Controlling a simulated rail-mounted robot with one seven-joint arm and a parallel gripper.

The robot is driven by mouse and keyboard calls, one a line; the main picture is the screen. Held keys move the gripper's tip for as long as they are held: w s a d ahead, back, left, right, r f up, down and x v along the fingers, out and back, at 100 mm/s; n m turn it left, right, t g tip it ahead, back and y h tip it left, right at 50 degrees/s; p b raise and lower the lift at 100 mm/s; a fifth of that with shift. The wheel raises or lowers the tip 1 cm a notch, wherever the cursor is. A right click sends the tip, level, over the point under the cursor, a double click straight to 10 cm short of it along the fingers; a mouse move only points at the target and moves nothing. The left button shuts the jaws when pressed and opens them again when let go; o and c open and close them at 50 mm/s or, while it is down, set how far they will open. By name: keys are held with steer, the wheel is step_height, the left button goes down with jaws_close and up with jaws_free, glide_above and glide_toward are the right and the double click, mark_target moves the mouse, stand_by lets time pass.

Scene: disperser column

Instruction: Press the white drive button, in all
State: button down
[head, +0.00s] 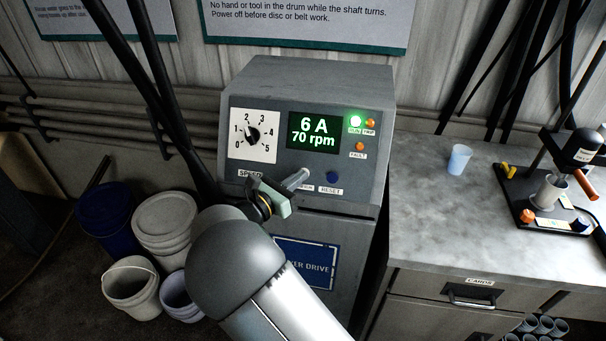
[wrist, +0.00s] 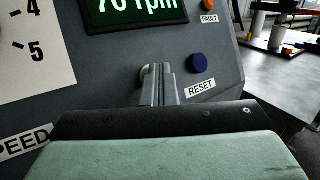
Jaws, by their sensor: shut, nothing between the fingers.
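The grey drive cabinet (head: 310,85) has a sloped control panel with a lit display (head: 314,131) reading 6 A and 70 rpm. A green RUN lamp (head: 355,121) is lit. My gripper (head: 303,174) is shut and empty, its fingertips at the panel's lower row, left of the blue RESET button (head: 333,177).
A speed dial (head: 252,135) sits at the panel's left, pointing near 1. Orange TRIP and FAULT lamps (head: 360,146) are on the right. A bench (head: 430,215) with a cup (head: 459,159) and a small stand is to the right. Buckets (head: 163,222) stand on the floor at left.

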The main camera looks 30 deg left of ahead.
stand_by(0.4)
steer(key=shift+s+d+r+p, duration=0.2)
steer(key=shift+s+r+p, duration=0.2)
steer(key=shift+s, duration=0.3)
steer(key=shift+s+d+r+p, duration=0.2)
steer(key=shift+s+r+p, duration=0.25)
steer(key=shift+s, duration=0.25)
steer(key=shift+s+d+r+p, duration=0.15)
steer(key=shift+s+r+p, duration=0.25)
steer(key=shift+s, duration=0.3)
steer(key=shift+s+d+r+p, duration=0.2)
steer(key=shift+s+r+p, duration=0.25)
steer(key=shift+s, duration=0.25)
